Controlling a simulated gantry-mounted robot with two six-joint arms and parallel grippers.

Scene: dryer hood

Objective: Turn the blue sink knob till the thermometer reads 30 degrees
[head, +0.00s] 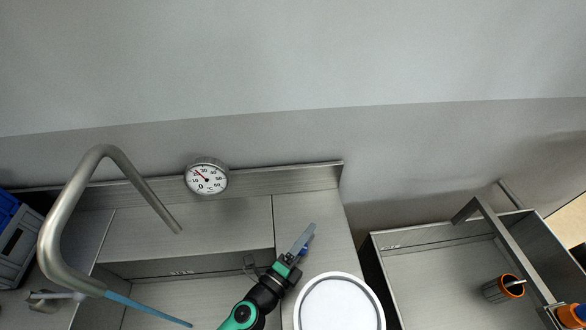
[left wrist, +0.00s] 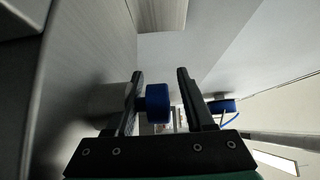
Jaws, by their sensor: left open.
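The round thermometer (head: 206,179) hangs on the sink's back rim in the head view. Its red needle points to the upper left, near the 20 mark, but the small dial is hard to read exactly. My left gripper (head: 305,236) is at the right side of the sink. The left wrist view shows its two dark fingers (left wrist: 160,85) apart, with a blue knob (left wrist: 158,103) between them, nearer the left finger. I cannot tell whether that finger touches it. In the head view only a blue sliver shows beside the fingers. My right gripper is not in view.
A tall curved faucet (head: 62,220) rises at the left, over the sink. A white round disc (head: 340,305) is just below right of my left gripper. A second blue piece (left wrist: 222,106) shows right of the fingers. An orange-rimmed cup (head: 503,288) is in the right basin.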

